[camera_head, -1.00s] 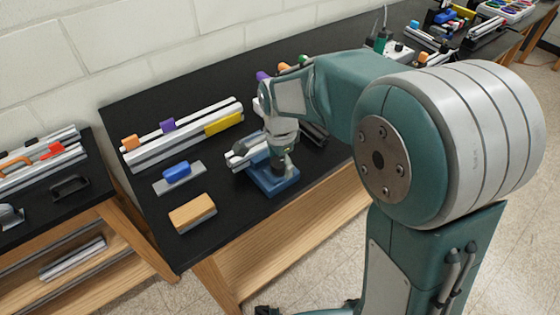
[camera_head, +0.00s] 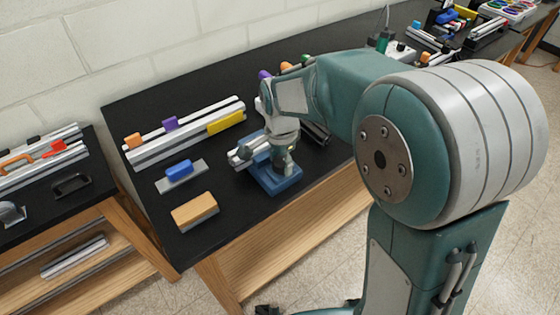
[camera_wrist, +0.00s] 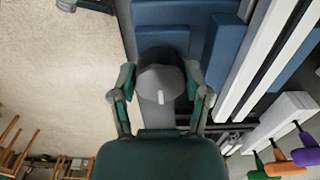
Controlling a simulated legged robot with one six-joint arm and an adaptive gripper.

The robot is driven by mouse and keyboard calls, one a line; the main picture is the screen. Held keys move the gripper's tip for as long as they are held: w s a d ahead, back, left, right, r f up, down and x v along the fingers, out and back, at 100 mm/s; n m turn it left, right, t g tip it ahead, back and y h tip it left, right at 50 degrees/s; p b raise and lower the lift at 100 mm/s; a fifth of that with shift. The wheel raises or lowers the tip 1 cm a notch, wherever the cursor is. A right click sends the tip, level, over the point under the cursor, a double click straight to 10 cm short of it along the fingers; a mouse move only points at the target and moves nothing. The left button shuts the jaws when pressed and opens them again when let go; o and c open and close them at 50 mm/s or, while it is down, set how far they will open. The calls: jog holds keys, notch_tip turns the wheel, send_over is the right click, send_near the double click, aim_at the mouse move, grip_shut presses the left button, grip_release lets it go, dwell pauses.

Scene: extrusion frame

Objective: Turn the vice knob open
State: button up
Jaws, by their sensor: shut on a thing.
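The vice (camera_head: 277,178) is a blue block near the front edge of the black bench, with a silver extrusion (camera_head: 243,153) lying on its left side in the head view. In the wrist view its blue body (camera_wrist: 165,38) is at the top. The grey vice knob (camera_wrist: 161,82) is round, with a small white mark, and sits in front of the blue body. My gripper (camera_wrist: 160,88) is shut on the knob, one finger on each side of it. In the head view my gripper (camera_head: 283,160) reaches down onto the vice and mostly hides the knob.
A blue-handled block (camera_head: 180,172) and a wood-topped block (camera_head: 194,211) lie left of the vice. A rail (camera_head: 185,135) with orange, purple and yellow pieces stands behind. Several colored handles (camera_wrist: 278,165) are close by at lower right in the wrist view. Bare bench surface lies between the blocks.

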jog(key=n, duration=0.4)
jog(key=shift+w+d+r, duration=0.1)
jog(key=shift+w, duration=0.05)
jog(key=n, duration=0.9)
jog(key=shift+n, duration=0.3)
jog(key=n, duration=1.3)
jog(key=shift+n, duration=0.3)
jog(key=n, duration=0.4)
jog(key=shift+n, duration=2.2)
